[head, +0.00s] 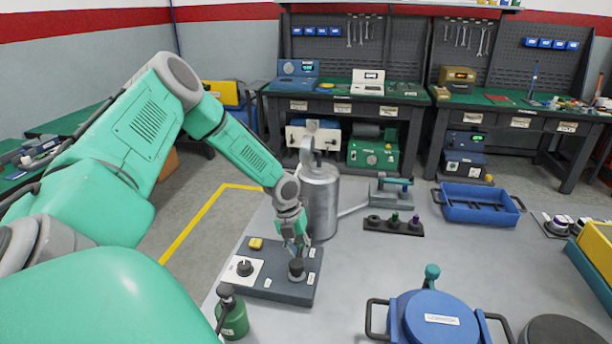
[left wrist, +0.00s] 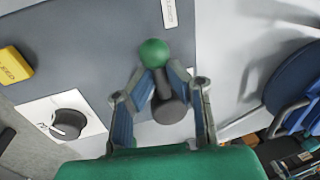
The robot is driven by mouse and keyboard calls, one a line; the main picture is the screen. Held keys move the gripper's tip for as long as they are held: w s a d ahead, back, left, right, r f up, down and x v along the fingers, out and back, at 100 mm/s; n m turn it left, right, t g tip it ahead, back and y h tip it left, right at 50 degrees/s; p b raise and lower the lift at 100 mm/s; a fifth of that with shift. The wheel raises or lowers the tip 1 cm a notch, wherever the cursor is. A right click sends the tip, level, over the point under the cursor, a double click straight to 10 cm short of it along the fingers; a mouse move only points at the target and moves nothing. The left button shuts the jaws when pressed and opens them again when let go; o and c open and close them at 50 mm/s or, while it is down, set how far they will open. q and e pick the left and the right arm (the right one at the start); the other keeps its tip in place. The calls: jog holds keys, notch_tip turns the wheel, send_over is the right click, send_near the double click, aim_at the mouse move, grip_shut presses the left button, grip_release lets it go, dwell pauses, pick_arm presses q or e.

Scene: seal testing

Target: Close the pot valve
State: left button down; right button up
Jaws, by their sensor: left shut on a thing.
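A grey control panel (head: 262,283) lies on the table and carries a lever with a dark round base (head: 297,268). In the left wrist view the lever's green ball (left wrist: 153,53) and its dark shaft (left wrist: 162,86) show. My left gripper (head: 297,246) reaches down over the panel; in the wrist view its fingers (left wrist: 160,80) are shut on the lever from both sides, just below the ball. A blue pot (head: 432,318) with a teal knob (head: 432,272) stands at the front right, apart from the gripper. My right gripper is not in view.
The panel also has a yellow button (head: 255,243) and a black dial (head: 245,267). A silver cylinder (head: 320,203) stands close behind the gripper. A green bottle (head: 232,318) stands in front of the panel. A blue tray (head: 478,205) is at the back right. The table's middle is clear.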

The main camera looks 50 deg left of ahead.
pick_arm(q)
jog(key=shift+w+r+m, duration=0.3)
jog(key=shift+w, duration=0.1)
jog(key=c, duration=1.8)
grip_release()
jog(key=shift+o, duration=1.2)
jog(key=shift+s, duration=0.1)
jog(key=shift+s+f, duration=0.1)
jog(key=shift+s, duration=0.1)
jog(key=shift+r, duration=0.3)
notch_tip(320, 180, up, 11)
jog(key=s+a, duration=0.1)
jog(key=a, duration=0.1)
jog(key=shift+s, duration=0.25)
